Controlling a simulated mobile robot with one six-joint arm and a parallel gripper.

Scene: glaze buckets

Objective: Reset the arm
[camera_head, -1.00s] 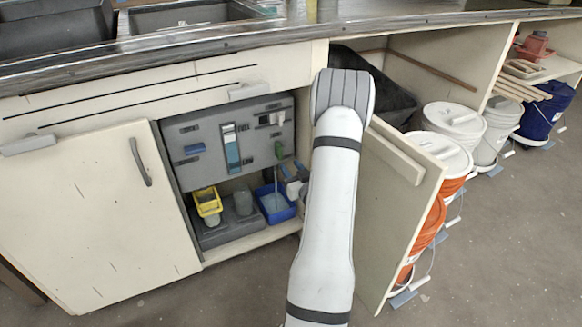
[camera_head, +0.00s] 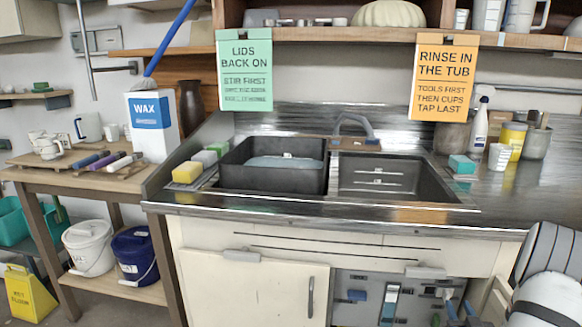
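My white arm with dark bands shows at the lower right of the head view, folded in front of the counter. My gripper is outside the picture, so whether it holds anything cannot be seen. The arm stands in front of the open lower cabinet with a grey tool panel (camera_head: 352,299) inside. The closed cabinet door (camera_head: 255,288) is left of it.
A metal counter carries a dark tub (camera_head: 272,164), a sink (camera_head: 390,180), sponges (camera_head: 187,172) and a spray bottle (camera_head: 480,125). A side table at left holds a wax box (camera_head: 152,125); a white bucket (camera_head: 89,247) and blue bucket (camera_head: 135,254) stand below. A yellow floor sign (camera_head: 28,294) stands at far left.

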